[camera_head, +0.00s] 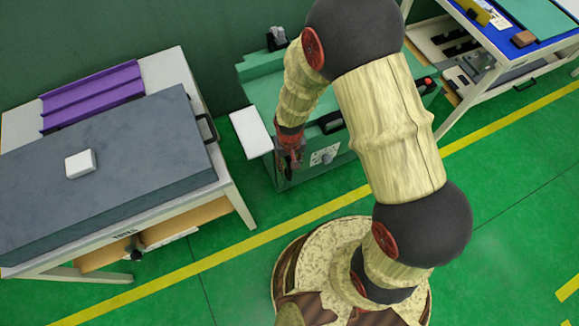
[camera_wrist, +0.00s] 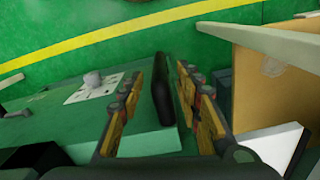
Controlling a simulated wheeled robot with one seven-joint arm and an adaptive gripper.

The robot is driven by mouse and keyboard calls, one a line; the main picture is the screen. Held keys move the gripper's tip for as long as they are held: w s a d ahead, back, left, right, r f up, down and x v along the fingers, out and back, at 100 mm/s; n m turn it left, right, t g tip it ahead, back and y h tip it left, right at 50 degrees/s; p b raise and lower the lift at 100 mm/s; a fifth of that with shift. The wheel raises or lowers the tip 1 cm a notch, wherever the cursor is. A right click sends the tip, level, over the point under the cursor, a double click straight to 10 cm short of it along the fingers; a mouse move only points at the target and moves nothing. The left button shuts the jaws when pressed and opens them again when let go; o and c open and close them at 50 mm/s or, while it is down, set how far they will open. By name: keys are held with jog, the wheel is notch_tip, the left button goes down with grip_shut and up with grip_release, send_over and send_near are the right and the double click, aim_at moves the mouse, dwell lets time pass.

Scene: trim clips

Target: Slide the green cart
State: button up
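The green cart (camera_head: 258,78) stands at the middle back in the head view, partly hidden by my arm. It has a white side shelf (camera_head: 252,132), a dark front handle (camera_head: 333,122) and a white plate with a knob (camera_head: 325,156). Its green surface (camera_wrist: 60,125) and knob (camera_wrist: 92,79) also show in the wrist view. My gripper (camera_head: 290,160) is at the cart's front left. In the wrist view my gripper (camera_wrist: 160,78) is open, with a dark bar (camera_wrist: 162,90) between its fingers. The bar looks like a handle; I cannot tell whether the fingers touch it.
A grey-topped bench (camera_head: 110,150) with a white box (camera_head: 80,163) and purple tray (camera_head: 92,93) stands close on the left. Another bench (camera_head: 490,45) is at the right back. Green floor (camera_head: 500,230) is clear around the yellow line (camera_head: 230,252).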

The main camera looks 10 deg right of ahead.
notch_tip(320, 180, down, 2)
jog(key=shift+f, duration=0.1)
jog(key=c, duration=0.4)
grip_shut()
dwell(0.6)
